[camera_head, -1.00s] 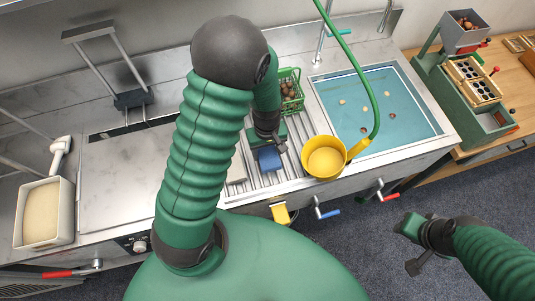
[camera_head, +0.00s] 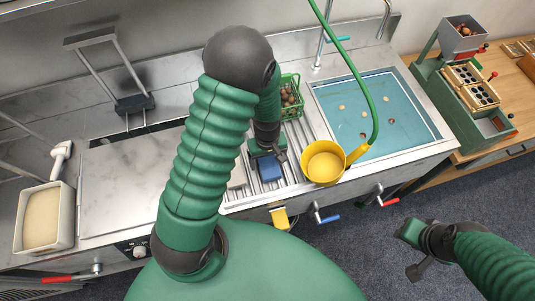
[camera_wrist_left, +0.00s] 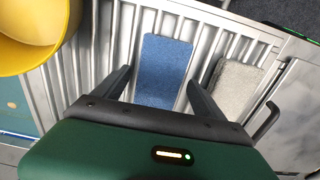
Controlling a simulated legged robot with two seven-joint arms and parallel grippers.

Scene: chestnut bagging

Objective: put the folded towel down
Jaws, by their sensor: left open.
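A blue folded towel (camera_head: 270,168) lies on the ribbed metal drainboard (camera_head: 296,165); it also shows in the left wrist view (camera_wrist_left: 163,68). My left gripper (camera_head: 269,152) is over the towel at its far end in the head view. In the left wrist view its two fingers (camera_wrist_left: 159,80) are apart, one on each side of the towel, and the gripper is open. The towel looks flat on the ribs. My right gripper (camera_head: 408,252) hangs over the floor at the lower right, away from the counter; its jaw opening is unclear.
A pale grey folded cloth (camera_wrist_left: 236,82) lies right of the towel in the wrist view. A yellow pan (camera_head: 323,162) stands close on the other side. A green basket of chestnuts (camera_head: 290,95) is behind. A water-filled sink (camera_head: 400,100) is to the right.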

